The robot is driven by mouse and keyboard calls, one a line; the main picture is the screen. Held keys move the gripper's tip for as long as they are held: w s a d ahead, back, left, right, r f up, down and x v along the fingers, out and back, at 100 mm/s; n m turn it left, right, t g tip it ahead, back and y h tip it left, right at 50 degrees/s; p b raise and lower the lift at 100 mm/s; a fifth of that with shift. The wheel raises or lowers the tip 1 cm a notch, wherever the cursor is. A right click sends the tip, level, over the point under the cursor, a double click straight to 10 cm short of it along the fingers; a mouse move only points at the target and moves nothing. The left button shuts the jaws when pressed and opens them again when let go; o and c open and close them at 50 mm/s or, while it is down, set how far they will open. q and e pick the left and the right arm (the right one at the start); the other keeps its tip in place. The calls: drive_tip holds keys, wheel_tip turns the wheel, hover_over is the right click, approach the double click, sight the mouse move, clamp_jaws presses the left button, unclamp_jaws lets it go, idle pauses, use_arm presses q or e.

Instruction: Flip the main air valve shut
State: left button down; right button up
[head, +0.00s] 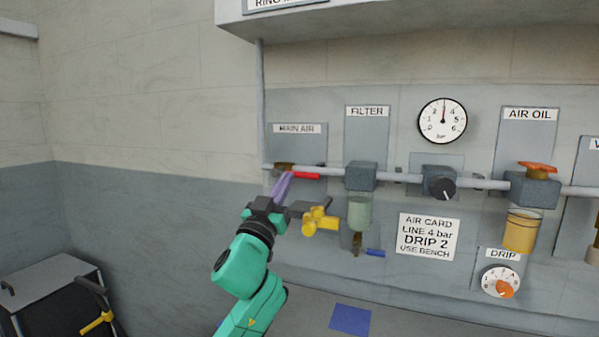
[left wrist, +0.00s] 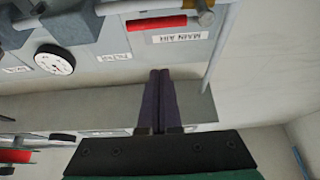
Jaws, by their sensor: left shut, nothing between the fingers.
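The main air valve has a red lever (head: 306,175) below the MAIN AIR label (head: 297,128). The lever lies level, along the pipe, pointing right from the brass valve body (head: 284,166). My left gripper (head: 285,178) is shut and empty, its purple fingers pointing up close to the left end of the lever. In the left wrist view the red lever (left wrist: 157,23) lies beyond the closed fingertips (left wrist: 160,72), with a visible gap in the picture. Whether the fingers touch the valve is hard to tell in the head view. My right gripper is not in view.
A pipe (head: 408,178) runs right through the filter (head: 360,176), a black knob and the air oil unit (head: 532,188). A yellow knobbed part (head: 319,220) shows right beside my left gripper. A blue lever (head: 375,253) sits lower. The wall left of the panel is clear.

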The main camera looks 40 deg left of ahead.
use_arm(q)
drive_tip(key=p+x, duration=0.5)
drive_tip(key=x, duration=0.5)
wheel_tip(320, 180, down, 4)
drive_tip(key=shift+f, duration=0.15)
drive_tip(key=shift+f, duration=0.15)
